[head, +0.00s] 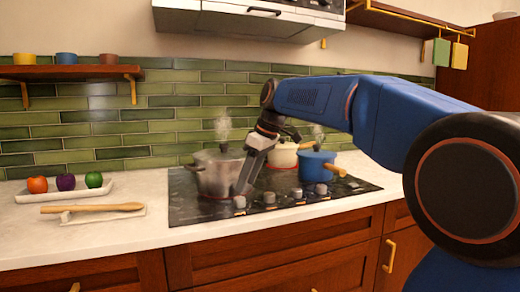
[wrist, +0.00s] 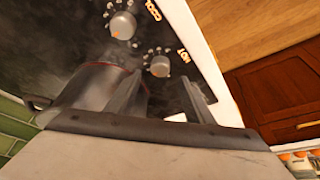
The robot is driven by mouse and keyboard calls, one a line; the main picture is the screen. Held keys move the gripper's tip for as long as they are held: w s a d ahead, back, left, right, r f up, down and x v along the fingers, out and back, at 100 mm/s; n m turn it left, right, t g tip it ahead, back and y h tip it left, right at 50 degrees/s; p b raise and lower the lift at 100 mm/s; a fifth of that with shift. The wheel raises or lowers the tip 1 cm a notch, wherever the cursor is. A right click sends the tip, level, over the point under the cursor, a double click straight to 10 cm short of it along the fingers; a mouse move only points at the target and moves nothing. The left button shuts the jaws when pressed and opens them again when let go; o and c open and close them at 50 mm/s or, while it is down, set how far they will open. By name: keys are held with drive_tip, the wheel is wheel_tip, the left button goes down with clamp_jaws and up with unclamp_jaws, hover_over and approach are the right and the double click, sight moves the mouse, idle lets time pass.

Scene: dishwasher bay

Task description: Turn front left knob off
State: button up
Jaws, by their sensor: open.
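The black cooktop (head: 190,207) has a row of several silver knobs along its front edge. The leftmost knob (head: 239,203) is just below my gripper (head: 241,188), which points down beside the steaming grey pot (head: 212,172). In the wrist view, one knob (wrist: 160,66) shows at the gap between my fingers (wrist: 162,78), near the word HOT. A second knob (wrist: 122,25) is farther up that view. My gripper is open and empty. I cannot tell whether a finger touches the knob. The knobs have orange marks; their exact settings are unclear.
A blue pot (head: 314,168) and a cream pot (head: 282,156) stand on the cooktop to the right. A wooden spoon (head: 95,208) and a white tray (head: 65,194) of vegetables lie on the left counter. A red ring glows under the grey pot. The hood hangs above.

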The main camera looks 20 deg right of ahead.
drive_tip(key=v, duration=1.1)
drive_tip(key=shift+r, duration=0.3)
drive_tip(key=shift+s, duration=0.1)
drive_tip(key=s+f+m+h, duration=0.1)
drive_tip(key=s+f+m, duration=0.3)
drive_tip(key=s+f, duration=1)
drive_tip(key=s+d+f+m+t+h, duration=0.1)
drive_tip(key=s+f+m, duration=0.4)
drive_tip(key=s+f, duration=0.9)
wheel_tip(320, 180, down, 8)
drive_tip(key=shift+s+d+f+t+h, duration=0.1)
drive_tip(key=shift+s+d+t+h, duration=0.2)
drive_tip(key=shift+h, duration=0.4)
